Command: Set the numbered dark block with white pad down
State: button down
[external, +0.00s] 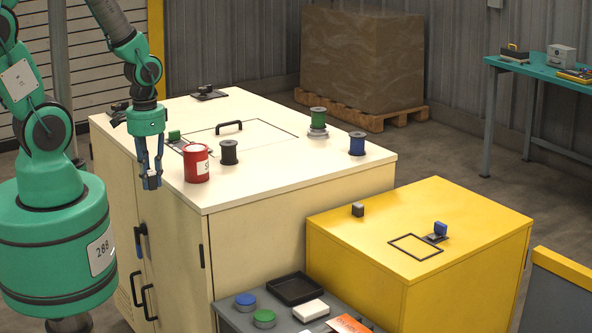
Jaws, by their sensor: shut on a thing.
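My gripper (152,183) points down, with blue fingers, at the left part of the cream cabinet, left of the red can. It is shut on a small dark block with a pale patch (152,182), held between the fingertips. The fingers cover most of the block, and no number can be read. It appears at or just in front of the cabinet's edge; I cannot tell its height over the top. Another small dark block with a lighter face (357,209) stands on the yellow cabinet (480,225), behind a black square outline (415,246).
The cream cabinet top (270,172) holds a red can (196,163), a dark spool (229,152), a green spool (318,118), a blue spool (357,144) and a black handle (229,125). A blue piece (440,229) stands on the yellow cabinet. A black tray (296,289) sits lower in front.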

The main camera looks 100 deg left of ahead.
aim_at(152, 171)
jog(key=shift+r, duration=0.1)
jog(key=shift+w+a+r, duration=0.1)
jog(key=shift+r, duration=2.55)
jog(key=shift+w+a, duration=0.15)
jog(key=shift+a, duration=0.05)
jog(key=w+a, duration=0.7)
jog(key=a, duration=0.4)
jog(key=w+a, duration=0.8)
jog(key=a, duration=0.3)
jog(key=w+a, duration=0.7)
jog(key=a, duration=0.4)
jog(key=shift+n, duration=0.4)
jog(key=f, duration=0.5)
jog(key=shift+w+a+f, duration=0.1)
jog(key=shift+a+f, duration=0.05)
jog(key=shift+a, duration=0.05)
jog(key=shift+a, duration=0.1)
jog(key=w+a, duration=0.3)
jog(key=a, duration=0.1)
jog(key=w+a+f, duration=0.1)
jog(key=w+a, duration=0.2)
jog(key=a, duration=0.1)
jog(key=w+a, duration=0.4)
jog(key=shift+w+a+f, duration=0.1)
jog(key=shift+f, duration=0.15)
